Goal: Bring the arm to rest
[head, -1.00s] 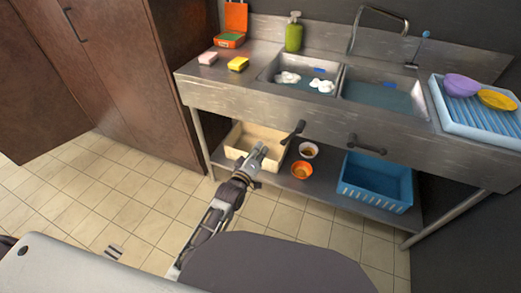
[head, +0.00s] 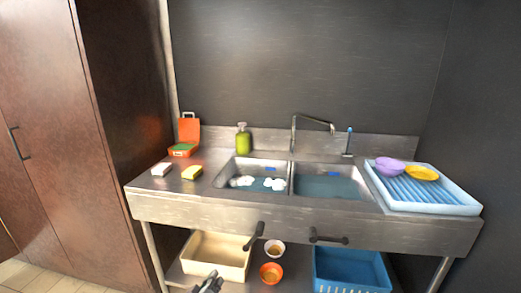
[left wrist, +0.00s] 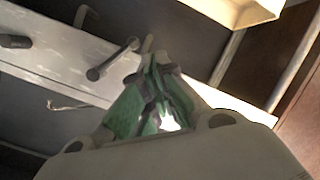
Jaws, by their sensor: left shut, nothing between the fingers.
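My left gripper (head: 209,283) shows at the bottom edge of the head view, in front of the lower shelf and below the cream bin. It is shut and empty. The left wrist view shows its closed fingers (left wrist: 150,62) close together, with the sink unit's front panel (left wrist: 55,65) and a dark handle (left wrist: 110,60) beyond them. Most of my left arm is outside the head view. My right gripper is in neither view.
The steel sink unit (head: 300,215) has two basins, with a drying rack (head: 440,203) at right. A cream bin (head: 215,255), a white bowl (head: 274,248), an orange bowl (head: 271,272) and a blue basket (head: 350,272) are on the lower shelf. A brown cabinet (head: 60,140) stands left.

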